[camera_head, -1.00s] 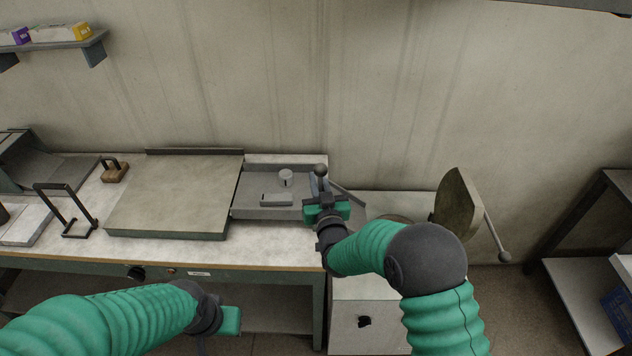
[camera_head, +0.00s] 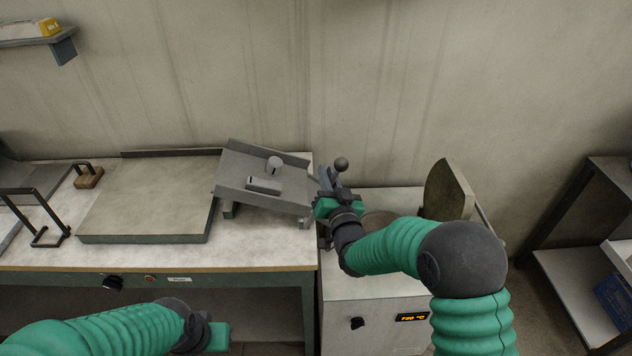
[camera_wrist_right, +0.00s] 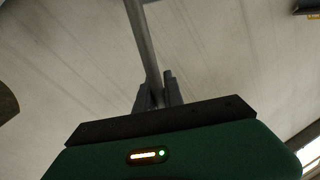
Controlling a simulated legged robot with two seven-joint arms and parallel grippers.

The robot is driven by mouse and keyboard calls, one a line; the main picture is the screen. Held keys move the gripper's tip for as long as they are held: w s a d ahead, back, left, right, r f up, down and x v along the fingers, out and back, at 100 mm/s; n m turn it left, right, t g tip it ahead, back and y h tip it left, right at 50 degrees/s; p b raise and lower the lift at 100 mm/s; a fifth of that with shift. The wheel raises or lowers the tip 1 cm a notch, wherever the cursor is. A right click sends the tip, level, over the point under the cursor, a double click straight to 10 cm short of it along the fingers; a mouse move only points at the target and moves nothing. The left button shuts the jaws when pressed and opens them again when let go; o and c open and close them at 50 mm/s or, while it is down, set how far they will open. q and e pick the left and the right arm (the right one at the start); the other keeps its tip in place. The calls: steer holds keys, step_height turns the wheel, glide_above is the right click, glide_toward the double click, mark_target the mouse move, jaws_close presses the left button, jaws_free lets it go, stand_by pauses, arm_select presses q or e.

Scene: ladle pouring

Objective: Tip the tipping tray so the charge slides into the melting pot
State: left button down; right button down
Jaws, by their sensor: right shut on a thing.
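The grey tipping tray (camera_head: 238,166) is tilted on its stand, its left end raised and its right end lowered toward the furnace. A flat grey block (camera_head: 264,185) and a small cylinder (camera_head: 274,165) rest on it. My right gripper (camera_head: 328,184) is at the tray's lower right end, shut on the lever (camera_wrist_right: 146,45), a grey bar that shows between its fingers in the right wrist view. A dark ball knob (camera_head: 341,163) stands just above. The melting pot (camera_head: 380,219) sits right of the gripper, partly hidden by my right arm. My left gripper (camera_head: 218,337) hangs low in front of the bench, jaws unclear.
The pot's lid (camera_head: 449,190) stands open at the right. A flat pale plate (camera_head: 150,200) lies on the bench left of the tray. A black wire stand (camera_head: 40,215) and wooden-based handle (camera_head: 88,177) are further left. A shelf rack (camera_head: 590,240) stands at the right.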

steer(key=d+f+m+h+b, duration=0.1)
steer(key=d+f+m+b, duration=0.2)
steer(key=d+m+b, duration=0.1)
steer(key=shift+d+t+b, duration=0.4)
steer(key=shift+d+b, duration=0.35)
steer(key=shift+f, duration=0.15)
steer(key=c, duration=1.5)
jaws_free()
steer(key=shift+o, duration=0.2)
steer(key=shift+d, duration=0.15)
steer(key=shift+s, duration=0.1)
steer(key=s+d+f+b, duration=0.1)
steer(key=s+d+f, duration=0.1)
steer(key=s, duration=1.4)
steer(key=shift+s+d, duration=0.15)
steer(key=shift+d, duration=0.1)
steer(key=shift+f, duration=0.1)
